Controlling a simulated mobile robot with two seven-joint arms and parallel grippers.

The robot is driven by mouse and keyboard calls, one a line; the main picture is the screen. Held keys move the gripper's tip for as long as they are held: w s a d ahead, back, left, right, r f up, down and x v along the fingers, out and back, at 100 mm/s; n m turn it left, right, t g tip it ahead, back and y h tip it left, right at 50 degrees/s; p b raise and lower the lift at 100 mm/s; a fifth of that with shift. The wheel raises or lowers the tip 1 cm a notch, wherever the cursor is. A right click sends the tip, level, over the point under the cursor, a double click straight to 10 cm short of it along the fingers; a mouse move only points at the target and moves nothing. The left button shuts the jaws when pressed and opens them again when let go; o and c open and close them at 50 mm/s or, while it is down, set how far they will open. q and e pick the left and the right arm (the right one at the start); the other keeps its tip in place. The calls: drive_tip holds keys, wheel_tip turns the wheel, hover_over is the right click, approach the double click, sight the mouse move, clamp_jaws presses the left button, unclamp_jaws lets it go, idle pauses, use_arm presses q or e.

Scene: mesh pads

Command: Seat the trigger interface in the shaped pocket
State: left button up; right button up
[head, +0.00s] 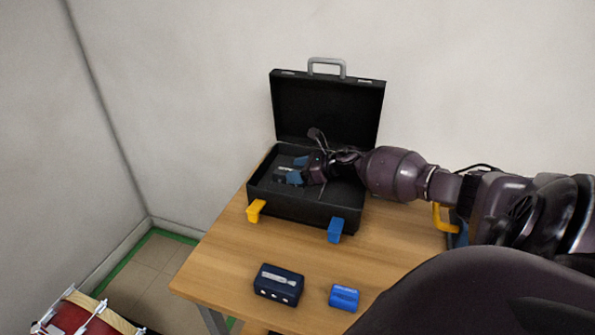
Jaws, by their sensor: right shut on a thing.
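An open black case (303,210) stands on the wooden table with its lid up against the wall. My right gripper (294,170) reaches into the left part of the case from the right. Its blue fingertips are shut on a small dark box with a pale mark (282,172), which looks like the trigger interface. The box is low in the case, but I cannot tell whether it touches the pocket. The pocket's outline is hidden by the gripper and the dark interior. My left gripper is not in view.
A dark blue box (278,284) with white dots and a blue cylinder (344,297) lie on the table (222,262) in front.

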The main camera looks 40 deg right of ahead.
drive_tip(key=shift+f, duration=0.15)
drive_tip(key=o, duration=1.1)
drive_tip(key=shift+o, duration=0.2)
drive_tip(key=shift+r, duration=0.25)
drive_tip(key=p+v, duration=0.1)
drive_tip(key=v, duration=1.1)
